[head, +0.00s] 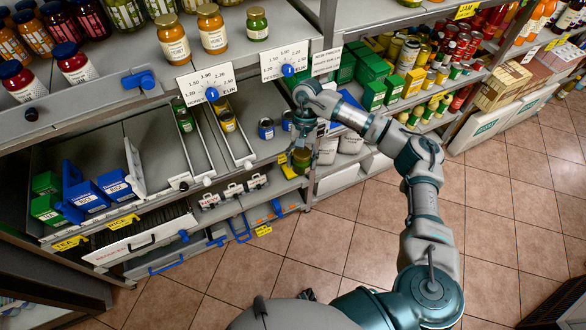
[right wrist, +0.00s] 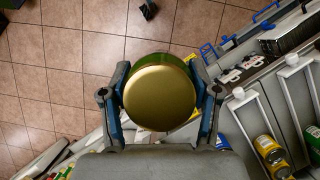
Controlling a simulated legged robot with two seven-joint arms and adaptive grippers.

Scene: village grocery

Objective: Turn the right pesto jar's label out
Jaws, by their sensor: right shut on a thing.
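My right gripper (head: 302,146) reaches down in front of the shelves and is shut on a jar with a gold lid and green body (head: 301,160), apparently the pesto jar. In the right wrist view the gripper (right wrist: 160,100) has one finger on each side of the jar, and its round gold lid (right wrist: 158,98) faces the camera. The jar hangs over the front edge of the shelf, above the floor. Its label cannot be seen in either view. My left gripper is not in view.
The lower shelf has tins in lanes (head: 227,122), blue boxes (head: 118,185) and a bare stretch.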

